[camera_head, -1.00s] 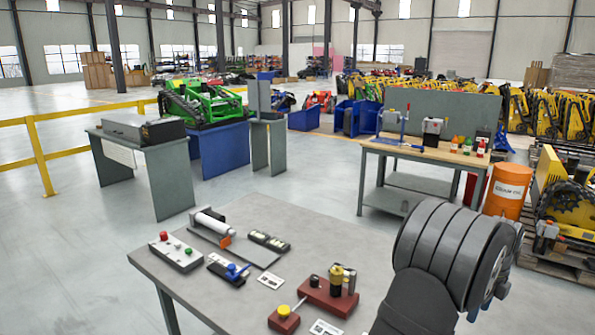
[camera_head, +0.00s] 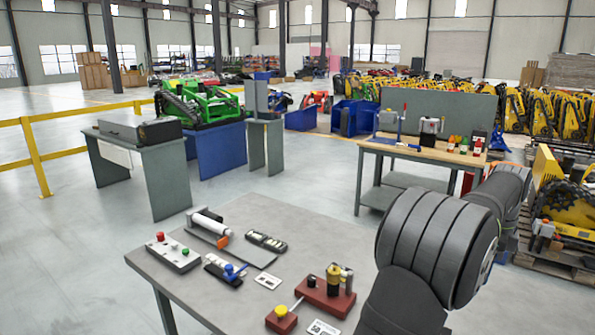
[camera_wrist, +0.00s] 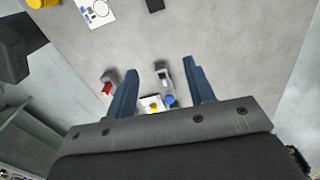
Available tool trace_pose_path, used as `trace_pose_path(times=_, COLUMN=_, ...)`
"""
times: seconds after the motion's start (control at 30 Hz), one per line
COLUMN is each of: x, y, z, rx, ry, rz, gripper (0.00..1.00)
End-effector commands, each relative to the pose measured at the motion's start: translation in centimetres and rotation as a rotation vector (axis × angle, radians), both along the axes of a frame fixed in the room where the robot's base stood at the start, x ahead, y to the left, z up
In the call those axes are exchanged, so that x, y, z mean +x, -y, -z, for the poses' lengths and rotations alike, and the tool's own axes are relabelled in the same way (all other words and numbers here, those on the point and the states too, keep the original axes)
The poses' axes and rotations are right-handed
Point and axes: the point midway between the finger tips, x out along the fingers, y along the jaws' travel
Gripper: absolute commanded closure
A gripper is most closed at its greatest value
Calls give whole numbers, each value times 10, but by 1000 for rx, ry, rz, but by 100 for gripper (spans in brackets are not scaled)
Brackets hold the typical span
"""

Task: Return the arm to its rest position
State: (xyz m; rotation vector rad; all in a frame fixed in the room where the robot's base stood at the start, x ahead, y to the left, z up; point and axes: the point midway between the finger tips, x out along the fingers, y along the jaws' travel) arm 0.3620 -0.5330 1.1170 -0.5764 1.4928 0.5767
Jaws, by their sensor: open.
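My gripper (camera_wrist: 163,90) shows in the wrist view with its two dark blue fingers apart and nothing between them. It hangs over a grey surface. In the head view my dark grey arm links fill the lower right, and the gripper itself is out of sight there.
A wooden-topped workbench (camera_head: 410,153) stands behind, partly near my arm.

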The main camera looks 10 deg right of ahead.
Motion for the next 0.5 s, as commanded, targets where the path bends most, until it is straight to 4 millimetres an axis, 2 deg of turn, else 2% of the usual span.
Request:
trace_pose_path(times=0.2, x=1, y=-2, z=-3, rx=0, ry=0, rz=-87, gripper=51)
trace_pose_path(times=0.5, x=1, y=-2, z=-3, rx=0, ry=0, rz=-107, gripper=51)
